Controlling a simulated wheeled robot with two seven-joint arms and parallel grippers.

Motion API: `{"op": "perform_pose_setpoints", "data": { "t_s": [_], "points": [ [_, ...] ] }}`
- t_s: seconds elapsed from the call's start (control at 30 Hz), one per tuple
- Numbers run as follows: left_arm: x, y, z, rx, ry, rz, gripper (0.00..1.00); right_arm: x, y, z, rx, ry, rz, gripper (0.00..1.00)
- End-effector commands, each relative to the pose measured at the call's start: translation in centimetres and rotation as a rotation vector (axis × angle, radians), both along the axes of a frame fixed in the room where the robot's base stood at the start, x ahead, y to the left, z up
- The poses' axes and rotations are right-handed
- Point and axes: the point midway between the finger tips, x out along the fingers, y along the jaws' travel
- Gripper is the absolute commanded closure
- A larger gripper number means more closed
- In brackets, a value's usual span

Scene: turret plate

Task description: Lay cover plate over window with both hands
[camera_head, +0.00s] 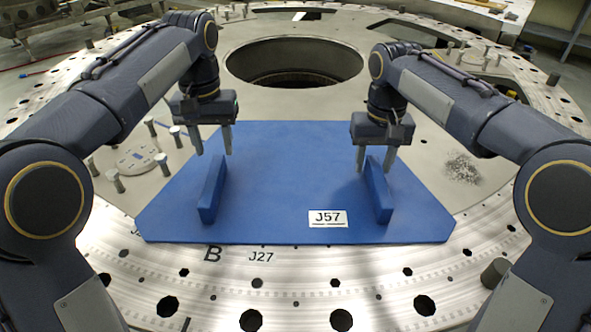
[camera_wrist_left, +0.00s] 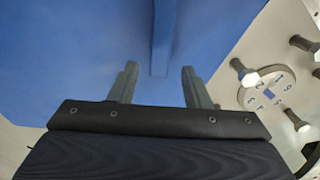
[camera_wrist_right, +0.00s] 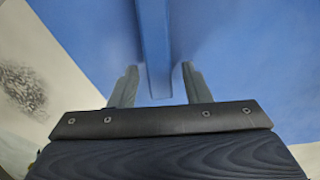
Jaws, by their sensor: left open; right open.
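The blue cover plate (camera_head: 285,180) has cut corners, a J57 label (camera_head: 327,218) and two upright blue bar handles. It lies over the pale turret plate. My left gripper (camera_head: 213,152) is open and empty above the far end of the left handle (camera_head: 211,190); the left wrist view shows this handle (camera_wrist_left: 163,38) between the finger lines. My right gripper (camera_head: 375,168) is open at the right handle (camera_head: 377,192); the right wrist view shows this handle (camera_wrist_right: 154,45) between the fingers. I cannot tell whether a window lies hidden under the plate.
A large dark round opening (camera_head: 294,62) is in the turret plate (camera_head: 130,255) behind the cover plate. Several short pegs (camera_head: 113,181) stand to the left, around a small round disc (camera_head: 138,158). Bolt holes line the front rim, marked B and J27. A dark speckled patch (camera_head: 462,168) is at right.

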Motion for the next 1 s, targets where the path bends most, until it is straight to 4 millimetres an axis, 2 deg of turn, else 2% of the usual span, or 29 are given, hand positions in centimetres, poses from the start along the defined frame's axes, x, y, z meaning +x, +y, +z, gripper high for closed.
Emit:
{"op": "perform_pose_setpoints", "data": {
  "t_s": [0.1,0.23,0.43,0.53,0.67,0.9,1.0],
  "points": [
    [0.1,0.0,2.6,0.0,-0.004,0.0,0.57,0.0,0.0,0.0,0.0,0.0,0.0,0.57],
    [0.1,0.0,4.6,0.0,-0.003,-0.001,0.57,0.0,0.0,0.0,0.0,0.0,0.0,0.57],
    [0.0,0.0,6.1,0.001,0.001,-0.001,0.57,0.0,0.0,0.2,0.0,-0.001,0.0,0.57],
    [0.0,0.0,6.2,0.001,0.001,-0.001,0.57,0.1,0.0,1.0,0.0,-0.002,0.0,0.57],
    [0.0,0.0,6.2,0.001,0.001,-0.001,0.57,0.1,0.0,3.3,0.001,-0.004,-0.001,0.57],
    [0.0,0.0,6.2,0.001,0.001,-0.001,0.57,0.1,0.1,8.6,0.001,-0.004,0.0,0.57],
    [0.0,0.0,6.2,0.0,0.001,-0.001,0.57,0.1,0.0,10.1,0.0,-0.002,-0.001,0.57]
  ]
}}
